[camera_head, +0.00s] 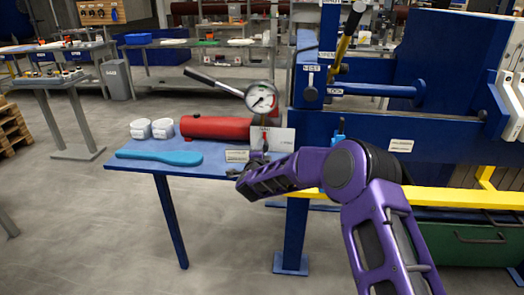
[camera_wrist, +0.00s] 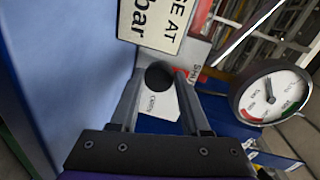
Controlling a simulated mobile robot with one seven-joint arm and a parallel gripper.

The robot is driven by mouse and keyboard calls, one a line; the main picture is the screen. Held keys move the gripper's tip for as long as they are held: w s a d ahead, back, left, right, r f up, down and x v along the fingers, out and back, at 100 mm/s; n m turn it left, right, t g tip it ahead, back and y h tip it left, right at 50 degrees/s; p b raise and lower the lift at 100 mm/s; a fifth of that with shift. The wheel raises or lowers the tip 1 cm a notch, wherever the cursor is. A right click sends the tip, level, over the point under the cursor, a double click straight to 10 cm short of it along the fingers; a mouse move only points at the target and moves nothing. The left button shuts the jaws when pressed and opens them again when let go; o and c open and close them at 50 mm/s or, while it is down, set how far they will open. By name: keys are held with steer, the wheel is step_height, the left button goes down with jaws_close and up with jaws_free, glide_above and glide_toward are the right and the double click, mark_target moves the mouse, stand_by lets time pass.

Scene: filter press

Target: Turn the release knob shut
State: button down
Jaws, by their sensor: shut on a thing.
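The release knob (camera_wrist: 158,76) is a small round black knob, seen in the wrist view between my two fingertips. My gripper (camera_wrist: 157,88) is shut on it, with one finger on each side. In the head view my gripper (camera_head: 240,174) is at the right part of the blue table, in front of the red pump cylinder (camera_head: 215,128). The knob cannot be made out there. A white plate (camera_wrist: 197,58) with partly visible lettering and a red mark is just behind the knob. The knob's turn angle cannot be told.
A pressure gauge (camera_head: 261,98) stands above the pump, and a lever (camera_head: 214,81) slopes up left from it. The blue press frame (camera_head: 420,134) is close on the right.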

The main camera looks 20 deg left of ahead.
steer(key=c, duration=0.7)
jaws_free()
steer(key=shift+o, duration=0.2)
steer(key=shift+s, duration=0.1)
steer(key=v, duration=1.7)
steer(key=shift+p, duration=0.45)
steer(key=shift+d+r, duration=0.1)
